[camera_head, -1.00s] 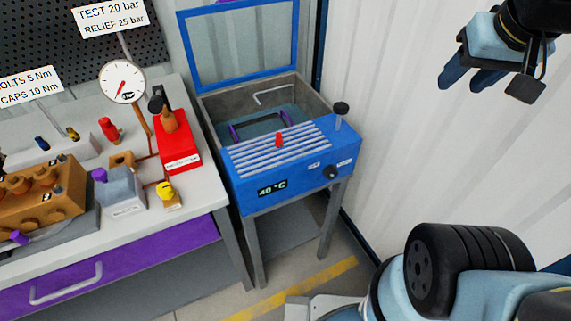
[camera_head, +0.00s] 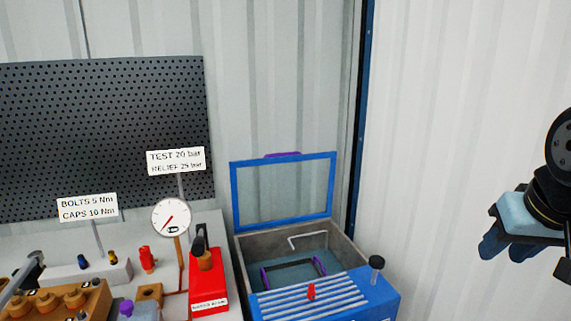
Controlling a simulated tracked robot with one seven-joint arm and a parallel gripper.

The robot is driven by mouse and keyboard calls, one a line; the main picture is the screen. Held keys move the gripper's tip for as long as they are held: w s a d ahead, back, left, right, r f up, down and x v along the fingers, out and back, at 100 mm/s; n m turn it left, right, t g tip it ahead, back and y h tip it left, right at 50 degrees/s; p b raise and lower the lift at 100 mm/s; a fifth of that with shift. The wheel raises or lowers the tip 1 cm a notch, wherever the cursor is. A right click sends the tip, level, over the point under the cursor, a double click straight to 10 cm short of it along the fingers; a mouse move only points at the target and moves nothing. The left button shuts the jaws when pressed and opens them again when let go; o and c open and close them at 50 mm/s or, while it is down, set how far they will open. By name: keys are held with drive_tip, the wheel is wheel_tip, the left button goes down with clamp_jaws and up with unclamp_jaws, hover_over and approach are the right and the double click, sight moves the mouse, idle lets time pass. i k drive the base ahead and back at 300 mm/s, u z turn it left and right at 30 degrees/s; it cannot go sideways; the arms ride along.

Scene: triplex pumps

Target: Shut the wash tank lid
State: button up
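The wash tank (camera_head: 350,247) is a blue and grey box right of the bench. Its lid (camera_head: 234,196), a blue frame with a clear pane, stands upright at the tank's back edge, so the tank is open. A purple handle (camera_head: 283,155) shows on the lid's top edge. Inside the tank lies a dark basket with purple handles (camera_head: 320,265). My gripper (camera_head: 507,248) is at the right, apart from the tank and lid. Its blue fingers point down; I cannot tell how far apart they are.
A ribbed front panel with a red knob (camera_head: 311,291) and a black-capped post (camera_head: 377,264) are at the tank's front. The bench at left holds a gauge (camera_head: 171,217) and a red box (camera_head: 209,283). White walls (camera_head: 450,100) stand behind and right.

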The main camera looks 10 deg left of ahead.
sight(294, 156)
drive_tip(key=k, duration=0.55)
drive_tip(key=i, duration=0.8)
drive_tip(key=u, duration=0.7)
drive_tip(key=i, duration=0.4)
drive_tip(key=u, duration=0.25)
drive_tip(key=k, duration=0.75)
drive_tip(key=u, duration=0.2)
drive_tip(key=i, duration=0.75)
drive_tip(key=z, duration=0.1)
